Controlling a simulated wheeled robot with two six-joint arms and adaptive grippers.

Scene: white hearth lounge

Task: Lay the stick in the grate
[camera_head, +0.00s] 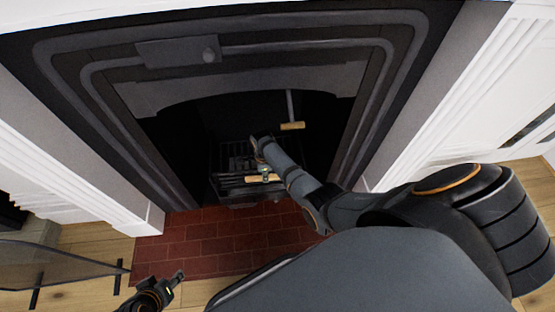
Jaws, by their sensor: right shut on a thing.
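A pale wooden stick (252,179) is at the front of the dark metal grate (222,188) inside the fireplace. My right gripper (265,176) reaches into the firebox and is shut on the stick near its middle. The stick lies roughly level, at or just above the grate's front bars; I cannot tell whether it touches them. My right forearm and wrist hide the right part of the grate. My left gripper (174,279) is low at the left, over the front edge of the brick hearth, far from the stick; its jaw opening is unclear.
A second pale wooden piece (292,126) with a thin grey rod above it is deeper in the firebox. The dark fireplace frame (350,160) and white surround (440,95) border the opening. The red brick hearth (215,235) is clear.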

